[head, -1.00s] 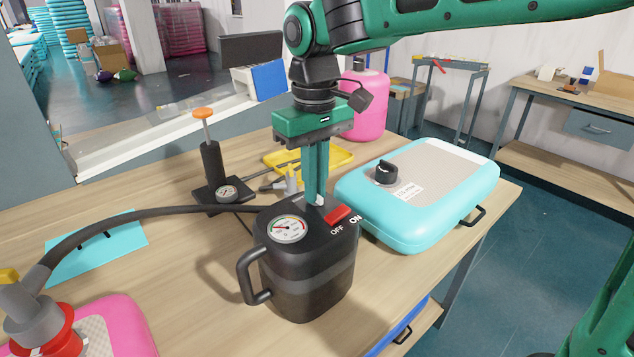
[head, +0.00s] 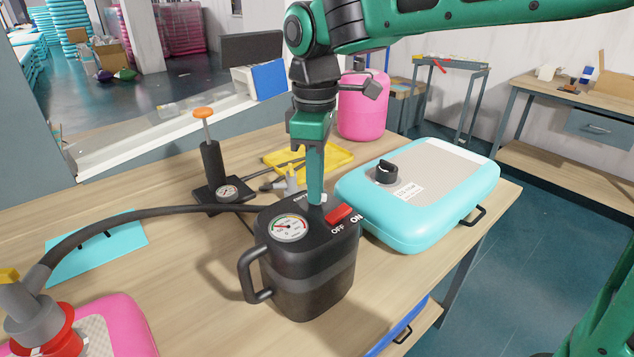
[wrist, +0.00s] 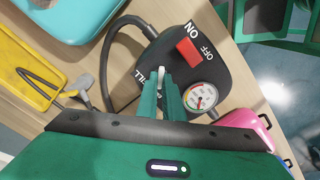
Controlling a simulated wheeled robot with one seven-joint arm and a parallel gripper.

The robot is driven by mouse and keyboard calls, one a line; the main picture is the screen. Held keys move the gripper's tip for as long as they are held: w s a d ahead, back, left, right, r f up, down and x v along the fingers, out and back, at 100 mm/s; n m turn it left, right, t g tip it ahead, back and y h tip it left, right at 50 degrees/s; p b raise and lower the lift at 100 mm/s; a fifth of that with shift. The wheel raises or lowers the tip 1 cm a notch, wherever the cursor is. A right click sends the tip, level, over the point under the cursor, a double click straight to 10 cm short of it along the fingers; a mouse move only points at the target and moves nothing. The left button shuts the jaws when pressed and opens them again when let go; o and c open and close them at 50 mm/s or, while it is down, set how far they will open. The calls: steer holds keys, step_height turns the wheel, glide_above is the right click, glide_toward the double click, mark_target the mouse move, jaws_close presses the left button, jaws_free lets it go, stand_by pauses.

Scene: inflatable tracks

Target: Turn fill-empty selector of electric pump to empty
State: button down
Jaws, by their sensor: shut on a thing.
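The electric pump (head: 308,275) is a black box with a side handle, standing upright on the wooden bench. Its top carries a round gauge (head: 289,228) and a red switch (head: 338,214) beside OFF and ON lettering. My gripper (head: 316,201) points down at the pump's top, behind the gauge and switch. In the wrist view, my gripper (wrist: 165,84) is shut on the small whitish selector (wrist: 162,72), whose tip shows between the fingers. Lettering that seems to read FILL is beside it. In the head view, my fingers hide the selector.
A turquoise case (head: 425,200) with a black knob stands close right of the pump. A hand pump (head: 213,175) and a yellow tray (head: 330,160) are behind. A black hose (head: 150,212) runs left to a grey nozzle over a pink inflatable (head: 110,330).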

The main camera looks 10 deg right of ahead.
stand_by(0.5)
steer(key=c, duration=1.9)
jaws_free()
step_height(320, 180, up, 11)
steer(key=shift+f, duration=0.1)
